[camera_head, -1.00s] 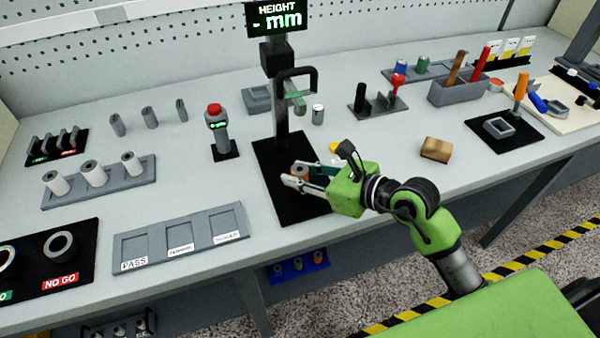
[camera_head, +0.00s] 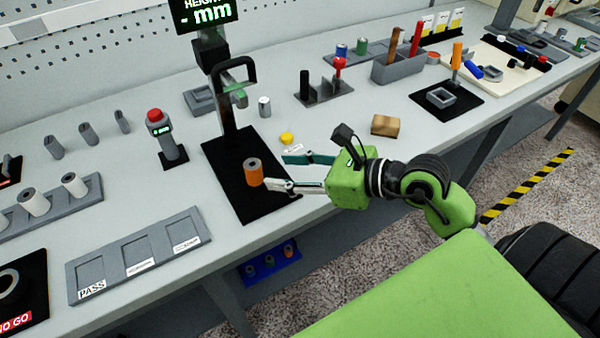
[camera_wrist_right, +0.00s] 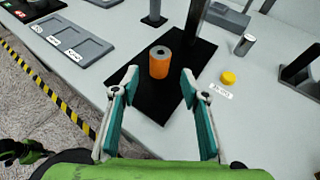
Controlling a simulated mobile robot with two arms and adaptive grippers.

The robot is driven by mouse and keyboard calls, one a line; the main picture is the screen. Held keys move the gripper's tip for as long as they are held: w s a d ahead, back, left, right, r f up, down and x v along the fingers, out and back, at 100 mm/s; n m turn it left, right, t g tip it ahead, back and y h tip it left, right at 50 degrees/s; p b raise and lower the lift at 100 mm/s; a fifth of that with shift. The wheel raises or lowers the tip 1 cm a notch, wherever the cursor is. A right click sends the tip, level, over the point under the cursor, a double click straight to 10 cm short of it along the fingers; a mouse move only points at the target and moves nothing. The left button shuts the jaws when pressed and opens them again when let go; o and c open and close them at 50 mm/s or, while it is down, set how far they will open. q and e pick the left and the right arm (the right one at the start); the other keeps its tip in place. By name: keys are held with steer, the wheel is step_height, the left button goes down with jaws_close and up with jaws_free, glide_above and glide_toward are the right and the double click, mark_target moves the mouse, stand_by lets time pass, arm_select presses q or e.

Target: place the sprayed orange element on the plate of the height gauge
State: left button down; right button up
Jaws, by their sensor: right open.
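The orange element (camera_head: 253,172), a short cylinder with a hole in its top, stands upright on the black plate (camera_head: 238,197) of the height gauge (camera_head: 222,105). The gauge's display reads "- mm". In the right wrist view the orange element (camera_wrist_right: 160,62) stands ahead of and between the fingertips, apart from them. My right gripper (camera_head: 275,171) is open and empty, to the right of the element. Its two fingers also show wide apart in the right wrist view (camera_wrist_right: 158,82). My left gripper is in neither view.
A yellow round piece (camera_head: 287,138) with a small label lies right of the plate. A small metal cylinder (camera_head: 265,107) stands behind it. A red-button post (camera_head: 161,137) stands left of the gauge. A tray with a PASS label (camera_head: 140,262) lies at the front left. A wooden block (camera_head: 385,125) lies to the right.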

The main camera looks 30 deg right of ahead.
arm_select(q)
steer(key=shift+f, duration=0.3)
arm_select(e)
steer(key=shift+v, duration=1.65)
